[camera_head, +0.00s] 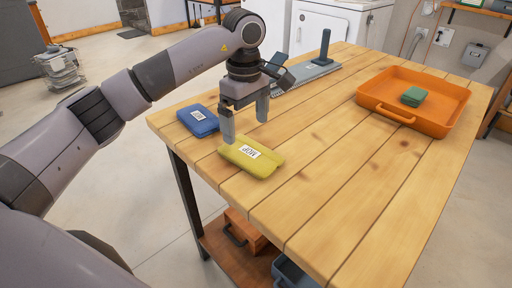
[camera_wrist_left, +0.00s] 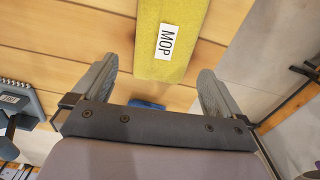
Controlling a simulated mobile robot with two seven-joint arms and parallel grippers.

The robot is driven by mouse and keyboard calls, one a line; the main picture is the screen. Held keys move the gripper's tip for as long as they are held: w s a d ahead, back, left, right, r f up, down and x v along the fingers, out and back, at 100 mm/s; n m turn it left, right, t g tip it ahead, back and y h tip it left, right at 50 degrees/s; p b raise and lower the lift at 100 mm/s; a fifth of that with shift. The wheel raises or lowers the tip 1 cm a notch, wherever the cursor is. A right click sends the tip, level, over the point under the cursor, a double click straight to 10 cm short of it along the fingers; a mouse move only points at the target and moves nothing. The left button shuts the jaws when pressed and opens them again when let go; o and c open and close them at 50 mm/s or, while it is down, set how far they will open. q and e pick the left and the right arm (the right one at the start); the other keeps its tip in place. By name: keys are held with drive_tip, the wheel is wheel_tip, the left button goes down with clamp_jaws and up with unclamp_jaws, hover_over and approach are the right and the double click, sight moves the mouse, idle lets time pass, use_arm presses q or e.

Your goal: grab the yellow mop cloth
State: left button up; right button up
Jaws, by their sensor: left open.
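The yellow mop cloth (camera_head: 251,158) lies flat on the wooden table near its left edge, with a white label reading MOP. My left gripper (camera_head: 246,128) is open and empty just above and behind the cloth in the head view. In the left wrist view, the yellow mop cloth (camera_wrist_left: 180,38) is ahead of the spread fingers of my left gripper (camera_wrist_left: 157,95), roughly centred between them. The fingers do not appear to touch it. My right gripper is not in view.
A blue folded cloth (camera_head: 198,120) lies behind the yellow one. An orange tray (camera_head: 455,104) holding a green cloth (camera_head: 413,97) is at the right. A grey stand with an upright handle (camera_head: 323,53) is at the back. The table's near middle is clear.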

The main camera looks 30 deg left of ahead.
sight(245, 149)
use_arm(q)
drive_tip(key=f, duration=0.6)
drive_tip(key=shift+s+a+f, duration=0.1)
drive_tip(key=shift+s+f, duration=0.1)
drive_tip(key=shift+s, duration=0.1)
drive_tip(key=c, duration=0.8)
